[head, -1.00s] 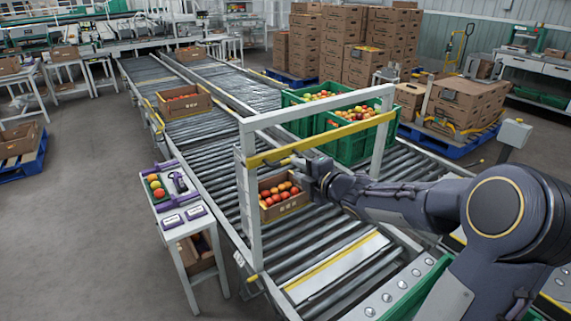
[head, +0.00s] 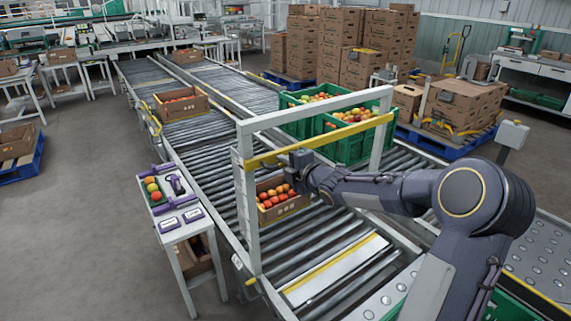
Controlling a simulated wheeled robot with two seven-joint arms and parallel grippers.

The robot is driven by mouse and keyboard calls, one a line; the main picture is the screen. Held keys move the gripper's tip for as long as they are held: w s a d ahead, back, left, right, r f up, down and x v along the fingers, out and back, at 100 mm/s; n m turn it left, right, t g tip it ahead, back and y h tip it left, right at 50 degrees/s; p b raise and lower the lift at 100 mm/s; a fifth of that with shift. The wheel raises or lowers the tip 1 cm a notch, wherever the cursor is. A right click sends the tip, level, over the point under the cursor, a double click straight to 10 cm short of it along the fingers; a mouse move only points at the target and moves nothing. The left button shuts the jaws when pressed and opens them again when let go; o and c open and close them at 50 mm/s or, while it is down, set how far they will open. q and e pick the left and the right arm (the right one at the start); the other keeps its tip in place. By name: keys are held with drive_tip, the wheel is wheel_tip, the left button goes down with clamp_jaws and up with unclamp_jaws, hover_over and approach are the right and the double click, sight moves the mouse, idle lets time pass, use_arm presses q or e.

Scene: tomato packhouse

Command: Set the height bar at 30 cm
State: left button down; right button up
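The height bar (head: 335,137) is a yellow bar across a pale grey gate frame (head: 252,225) over the roller conveyor. It sits below the gate's top beam (head: 310,110). Its left end is at the left post, where any scale marks are too small to read. My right gripper (head: 295,159) is at the left part of the bar, above a carton of tomatoes (head: 284,212). It looks close against the bar; I cannot tell whether it touches or grips it. Its fingers are too small and dark to read. My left gripper is not in view.
Green crates of tomatoes (head: 350,151) stand behind the gate. Another tomato carton (head: 183,104) is upstream on the rollers. A small side table (head: 174,231) with fruit and purple-handled tools stands left of the conveyor. Stacked cartons fill the back.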

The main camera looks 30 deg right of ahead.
drive_tip(key=shift+f, duration=0.1)
clamp_jaws()
wheel_tip(320, 180, down, 20)
drive_tip(key=b, duration=2)
drive_tip(key=o, duration=0.6)
unclamp_jaws()
drive_tip(key=shift+s, duration=0.15)
drive_tip(key=p+v, duration=0.1)
drive_tip(key=v, duration=0.6)
drive_tip(key=shift+s, duration=0.3)
